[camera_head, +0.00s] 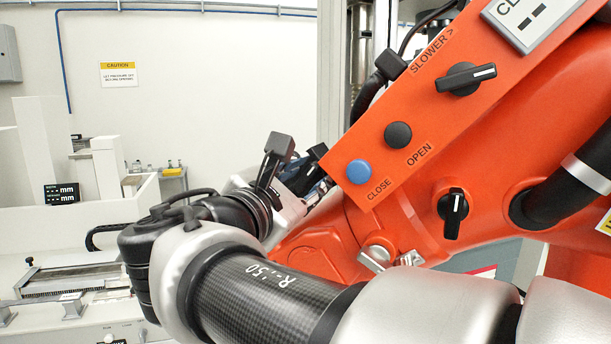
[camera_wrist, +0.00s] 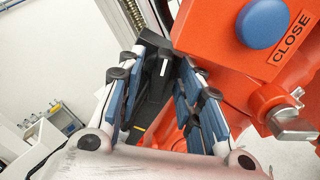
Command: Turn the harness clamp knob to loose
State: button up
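A black knob (camera_wrist: 154,80) with a white line shows between my fingers in the wrist view. I take it for the clamp knob, but no label on it is readable. My gripper (camera_wrist: 163,72) is open, with its blue-padded fingers on either side of the knob. I cannot tell whether they touch it.
The orange machine panel (camera_head: 400,130) is close on the right, with a blue CLOSE button (camera_head: 359,171), black OPEN button (camera_head: 398,135) and two other black knobs (camera_head: 466,78) (camera_head: 453,209). A metal wing fitting (camera_head: 378,255) protrudes below. A white bench stands at left.

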jog(key=shift+s+a, duration=0.1)
jog(key=shift+s, duration=0.25)
jog(key=shift+w, duration=0.1)
grip_shut()
jog(key=shift+r+n+p, duration=0.15)
jog(key=shift+n+p, duration=0.15)
jog(key=shift+p, duration=0.1)
jog(key=n+p, duration=0.2)
jog(key=p, duration=0.1)
jog(key=shift+r+n, duration=0.15)
jog(key=shift+n, duration=0.25)
jog(key=n+p, duration=0.3)
jog(key=p, duration=0.1)
jog(key=shift+n, duration=0.3)
jog(key=n+p, duration=0.4)
jog(key=p, duration=0.1)
jog(key=shift+n+p, duration=0.9)
jog(key=shift+p, duration=0.35)
jog(key=shift+f, duration=0.2)
